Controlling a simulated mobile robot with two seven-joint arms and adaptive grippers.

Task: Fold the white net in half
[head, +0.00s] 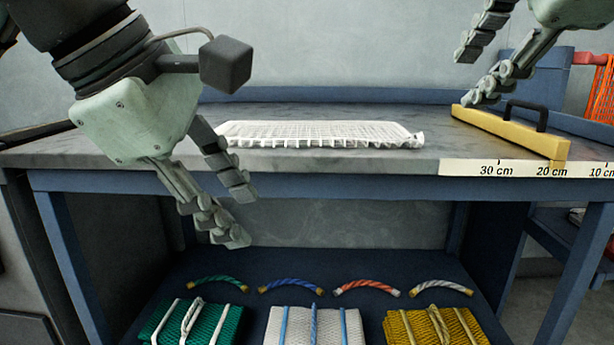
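The white net (318,133) lies flat on the grey workbench top (400,105), near its front edge in the middle. Its right end looks slightly bunched. My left gripper (240,216) hangs in front of the bench edge, left of and nearer than the net, fingers pointing down and right. Its fingers are apart with nothing between them. My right gripper (468,78) is at the upper right, above the yellow bar, fingers pointing down and left. Its fingers are spread and empty. Neither gripper appears to touch the net.
A yellow bar with a black handle (505,128) lies on the bench's right side, by a centimetre scale (520,168). The lower shelf holds green (190,325), white (312,328) and yellow (436,328) net bundles and several coloured rope pieces (368,286). Orange netting (602,92) hangs at right.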

